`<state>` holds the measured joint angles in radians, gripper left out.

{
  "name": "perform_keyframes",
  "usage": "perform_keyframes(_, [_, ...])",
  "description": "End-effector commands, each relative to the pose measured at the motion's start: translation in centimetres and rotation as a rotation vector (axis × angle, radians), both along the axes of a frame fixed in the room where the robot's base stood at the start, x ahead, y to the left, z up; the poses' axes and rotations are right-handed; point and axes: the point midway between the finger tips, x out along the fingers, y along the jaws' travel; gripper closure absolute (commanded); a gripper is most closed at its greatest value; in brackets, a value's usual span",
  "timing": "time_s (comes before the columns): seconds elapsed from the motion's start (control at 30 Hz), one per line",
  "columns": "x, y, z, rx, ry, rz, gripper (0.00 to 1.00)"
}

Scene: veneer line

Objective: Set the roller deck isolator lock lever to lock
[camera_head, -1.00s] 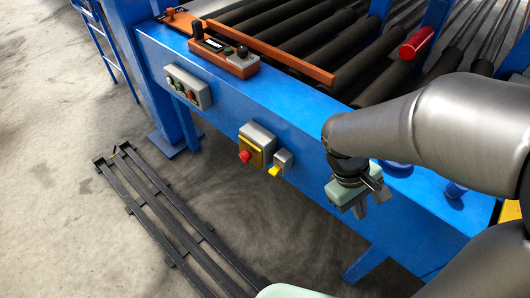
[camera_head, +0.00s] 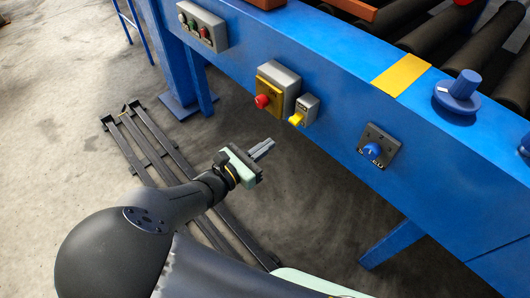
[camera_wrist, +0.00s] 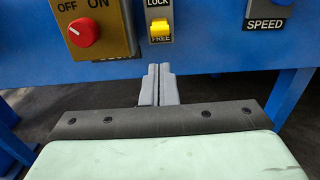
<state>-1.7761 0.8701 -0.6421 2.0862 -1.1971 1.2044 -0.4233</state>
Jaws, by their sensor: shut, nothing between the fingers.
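The isolator lock lever (camera_head: 297,119) is a small yellow lever on a grey plate on the blue side beam. In the wrist view the yellow lever (camera_wrist: 160,29) sits low on its plate, by the FREE label, with LOCK above it. My gripper (camera_head: 265,147) is shut and empty, below and to the left of the lever in the head view and apart from it. In the wrist view the closed fingertips (camera_wrist: 159,68) point at the beam just under the lever plate.
Left of the lever is a yellow box with a red OFF/ON knob (camera_wrist: 84,32). Right of it is a blue SPEED dial (camera_head: 372,150). A button box (camera_head: 202,27) is further left. A dark slatted pallet (camera_head: 150,150) lies on the floor below.

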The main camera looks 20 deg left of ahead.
Motion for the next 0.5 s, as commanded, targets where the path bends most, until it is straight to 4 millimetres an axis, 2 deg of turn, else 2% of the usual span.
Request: perform_keyframes(0.5, [5.6,-3.0,-0.3,0.005,0.002,-0.006,1.0])
